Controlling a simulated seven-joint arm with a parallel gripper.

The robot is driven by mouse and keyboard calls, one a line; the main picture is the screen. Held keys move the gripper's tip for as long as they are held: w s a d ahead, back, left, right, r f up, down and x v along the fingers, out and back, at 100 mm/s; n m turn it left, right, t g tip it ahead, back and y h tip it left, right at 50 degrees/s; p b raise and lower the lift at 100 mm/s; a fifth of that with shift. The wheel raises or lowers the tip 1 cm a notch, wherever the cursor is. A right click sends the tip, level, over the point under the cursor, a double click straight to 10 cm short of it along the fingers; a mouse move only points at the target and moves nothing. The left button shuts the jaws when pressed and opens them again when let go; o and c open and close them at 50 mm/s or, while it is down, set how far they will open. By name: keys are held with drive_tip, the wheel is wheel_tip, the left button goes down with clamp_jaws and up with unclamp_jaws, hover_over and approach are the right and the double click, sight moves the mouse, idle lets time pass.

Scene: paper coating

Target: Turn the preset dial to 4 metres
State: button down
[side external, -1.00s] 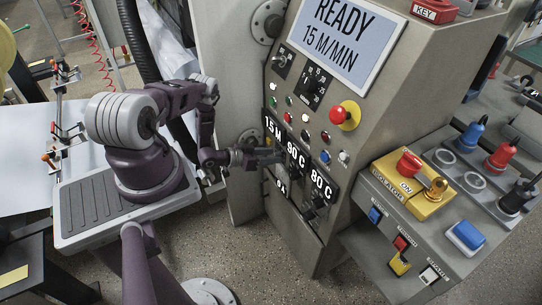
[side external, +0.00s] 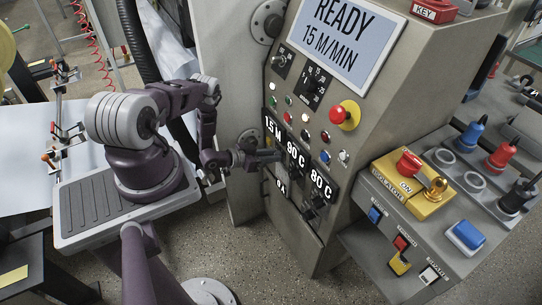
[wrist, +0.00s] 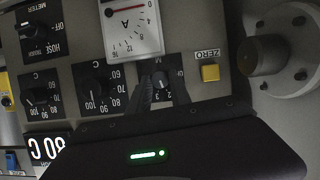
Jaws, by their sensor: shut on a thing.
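The preset dial (wrist: 161,82) is a small black knob on a black plate marked M. In the wrist view, where the panel appears upside down, digits 2 and 3 show beside it. My gripper (wrist: 163,76) is at this dial with its dark fingers shut on the knob; the left finger hides part of the plate. In the side view my gripper (side external: 273,156) reaches the panel just below the display (side external: 273,127), which reads about 1.5 M. The dial is hidden there. The pointer's exact setting is too small to read.
A yellow ZERO button (wrist: 210,73) sits right of the dial in the wrist view. Temperature dials (wrist: 98,86) and an A meter (wrist: 131,25) are close by. A round flange (wrist: 280,55) protrudes at right. A red stop button (side external: 345,115) is higher on the panel.

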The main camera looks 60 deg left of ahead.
drive_tip(key=shift+d+f+m+y, duration=0.1)
drive_tip(key=shift+d+m+y, duration=0.05)
drive_tip(key=shift+m+y, duration=1)
drive_tip(key=shift+d+m+y, duration=0.15)
drive_tip(key=shift+m+y, duration=0.6)
drive_tip(key=shift+m, duration=0.8)
drive_tip(key=shift+t, duration=0.3)
drive_tip(key=c, duration=1.2)
unclamp_jaws()
drive_tip(key=v, duration=0.7)
